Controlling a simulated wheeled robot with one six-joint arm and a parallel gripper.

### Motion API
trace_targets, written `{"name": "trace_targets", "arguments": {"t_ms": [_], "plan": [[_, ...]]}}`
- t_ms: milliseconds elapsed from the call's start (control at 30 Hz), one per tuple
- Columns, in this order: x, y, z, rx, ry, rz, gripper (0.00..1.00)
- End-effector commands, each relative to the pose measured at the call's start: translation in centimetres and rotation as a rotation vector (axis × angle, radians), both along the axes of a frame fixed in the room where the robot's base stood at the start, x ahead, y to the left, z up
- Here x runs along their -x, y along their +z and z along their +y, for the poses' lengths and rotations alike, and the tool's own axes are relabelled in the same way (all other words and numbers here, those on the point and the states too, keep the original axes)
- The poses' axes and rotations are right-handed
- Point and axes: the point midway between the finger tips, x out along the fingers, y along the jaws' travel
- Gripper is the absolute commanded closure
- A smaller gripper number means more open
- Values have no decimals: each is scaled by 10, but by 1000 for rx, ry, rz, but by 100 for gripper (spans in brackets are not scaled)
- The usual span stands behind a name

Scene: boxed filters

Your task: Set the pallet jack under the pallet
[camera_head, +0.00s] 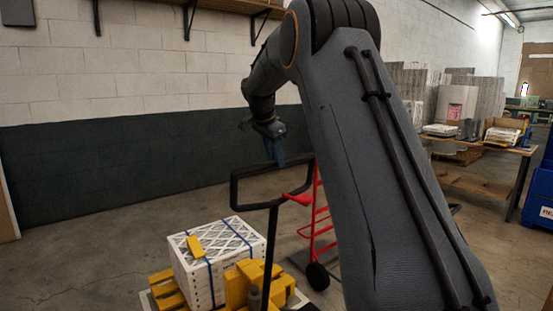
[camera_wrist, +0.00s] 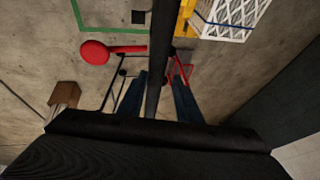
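The pallet jack has a black loop handle (camera_head: 236,190), a red lever (camera_head: 298,199) and a yellow body (camera_head: 240,287). A white filter box (camera_head: 202,273) with blue straps sits on the yellow pallet (camera_head: 163,289) at the lower left. The jack's body stands close at the box's right side; its forks are hidden. My gripper (camera_head: 276,160) is at the top bar of the handle. In the wrist view, the black handle bar (camera_wrist: 161,50) runs between my blue fingers (camera_wrist: 160,80), filling the gap at their tips. The red lever (camera_wrist: 95,52) shows there at upper left.
A red hand truck (camera_head: 318,225) stands just behind the jack. A wooden table (camera_head: 475,146) with stacked goods and a blue bin (camera_head: 540,195) are at the right. A green floor line (camera_wrist: 80,18) shows in the wrist view. Open concrete floor lies left of the pallet.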

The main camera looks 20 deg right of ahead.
Motion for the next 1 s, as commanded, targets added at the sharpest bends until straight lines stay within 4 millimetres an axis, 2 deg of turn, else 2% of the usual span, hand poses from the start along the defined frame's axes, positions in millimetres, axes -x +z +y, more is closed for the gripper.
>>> {"name": "trace_targets", "arguments": {"t_ms": [367, 467, 800, 1000], "plan": [[2, 1, -4, 1, -4, 5, 61], [4, 9, 0, 2, -4, 3, 61], [17, 56, 20, 0, -1, 2, 61], [21, 69, 25, 0, 0, 3, 61]]}}
